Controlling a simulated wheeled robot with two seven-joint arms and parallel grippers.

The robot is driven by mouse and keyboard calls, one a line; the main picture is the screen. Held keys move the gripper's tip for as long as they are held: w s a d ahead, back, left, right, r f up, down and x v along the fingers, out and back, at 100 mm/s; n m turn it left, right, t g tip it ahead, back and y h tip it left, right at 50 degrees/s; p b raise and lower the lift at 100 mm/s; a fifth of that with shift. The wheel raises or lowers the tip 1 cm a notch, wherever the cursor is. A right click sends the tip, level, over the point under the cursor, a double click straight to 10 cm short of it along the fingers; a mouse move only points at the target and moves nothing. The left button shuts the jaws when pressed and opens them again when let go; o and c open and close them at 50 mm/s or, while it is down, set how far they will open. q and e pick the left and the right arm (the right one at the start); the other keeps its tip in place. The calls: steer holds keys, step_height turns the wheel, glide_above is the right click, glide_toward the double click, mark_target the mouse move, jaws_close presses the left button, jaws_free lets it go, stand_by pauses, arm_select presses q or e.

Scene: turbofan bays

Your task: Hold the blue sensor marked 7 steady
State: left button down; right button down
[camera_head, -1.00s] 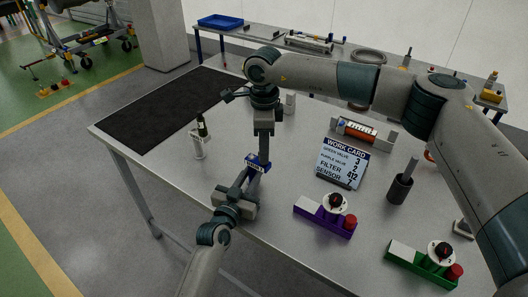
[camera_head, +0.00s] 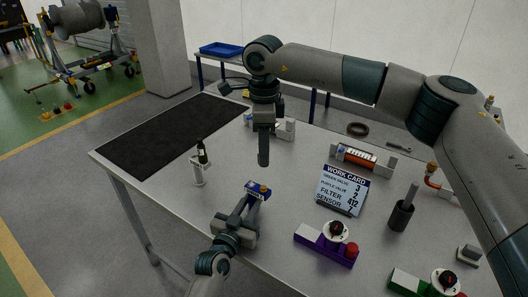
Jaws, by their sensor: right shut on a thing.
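The blue sensor (camera_head: 259,188), with a yellowish part on it, sits at the fingertips of my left gripper (camera_head: 250,203). The jaws appear closed around it above the table's near edge; its number is too small to read. My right gripper (camera_head: 264,157) points down from above, behind the sensor in the picture and apart from it. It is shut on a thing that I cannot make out. The work card (camera_head: 341,190) stands on the table to the right and lists sensor 7.
On the table (camera_head: 290,215) are a purple valve block (camera_head: 318,243), a green valve block (camera_head: 408,284), a dark cup with a rod (camera_head: 400,216) and a small bottle on a stand (camera_head: 199,171). A black mat (camera_head: 165,135) lies left. A blue tray (camera_head: 221,49) is on the back table.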

arm_select(q)
steer(key=c, duration=1.5)
jaws_free()
steer(key=shift+o, duration=0.2)
steer(key=v, duration=1.2)
steer(key=shift+s, duration=0.1)
arm_select(e)
steer(key=shift+s+f, duration=0.1)
